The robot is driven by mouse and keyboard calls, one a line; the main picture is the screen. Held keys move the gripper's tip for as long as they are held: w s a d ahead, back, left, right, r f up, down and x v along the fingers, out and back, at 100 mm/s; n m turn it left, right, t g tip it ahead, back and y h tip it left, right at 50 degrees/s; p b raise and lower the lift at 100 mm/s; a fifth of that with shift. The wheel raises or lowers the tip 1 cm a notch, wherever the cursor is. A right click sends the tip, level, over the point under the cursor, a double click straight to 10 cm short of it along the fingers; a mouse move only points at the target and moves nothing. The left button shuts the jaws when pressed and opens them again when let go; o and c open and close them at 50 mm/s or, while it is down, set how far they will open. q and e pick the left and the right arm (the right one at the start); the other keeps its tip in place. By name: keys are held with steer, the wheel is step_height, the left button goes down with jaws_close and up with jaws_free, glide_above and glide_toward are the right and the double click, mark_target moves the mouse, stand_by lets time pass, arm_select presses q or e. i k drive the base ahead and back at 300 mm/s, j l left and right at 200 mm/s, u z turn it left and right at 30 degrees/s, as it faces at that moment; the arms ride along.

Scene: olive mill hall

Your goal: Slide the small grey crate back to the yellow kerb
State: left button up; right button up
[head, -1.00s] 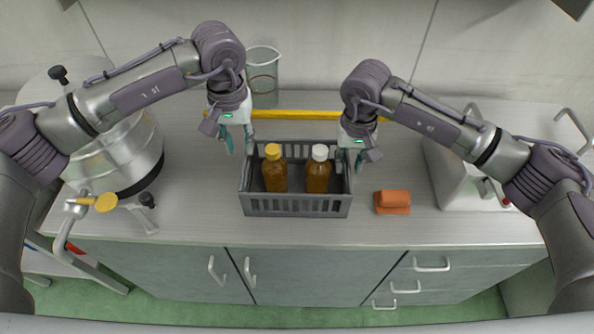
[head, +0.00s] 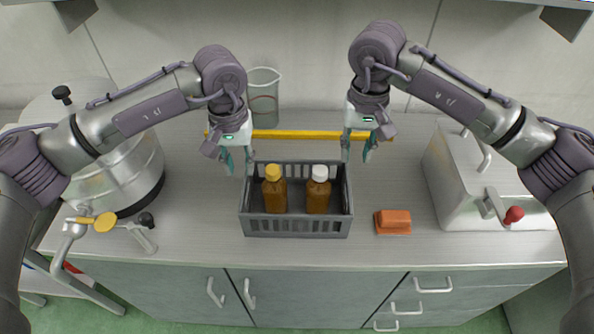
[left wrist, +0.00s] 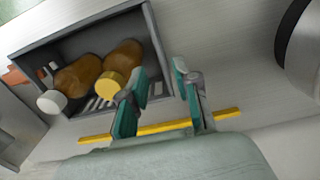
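The small grey crate (head: 297,226) stands on the counter in the head view, with a brown bottle with a yellow cap (head: 274,192) and one with a white cap (head: 318,192) upright in it. The yellow kerb (head: 295,135) runs along the back of the counter, with bare counter between it and the crate. My left gripper (head: 238,162) is open at the crate's back left corner; in the left wrist view its fingers (left wrist: 160,90) are apart near the crate wall (left wrist: 155,45). I cannot tell whether they touch it. My right gripper (head: 357,148) is open, behind or above the back right corner.
An orange sponge-like block (head: 393,221) lies right of the crate. A glass beaker (head: 263,100) stands behind the kerb. A steel vessel (head: 125,170) stands at left, and a steel box with a red-knobbed lever (head: 460,185) at right. The counter's front strip is clear.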

mark_target(296, 224)
steer(key=k, duration=1.5)
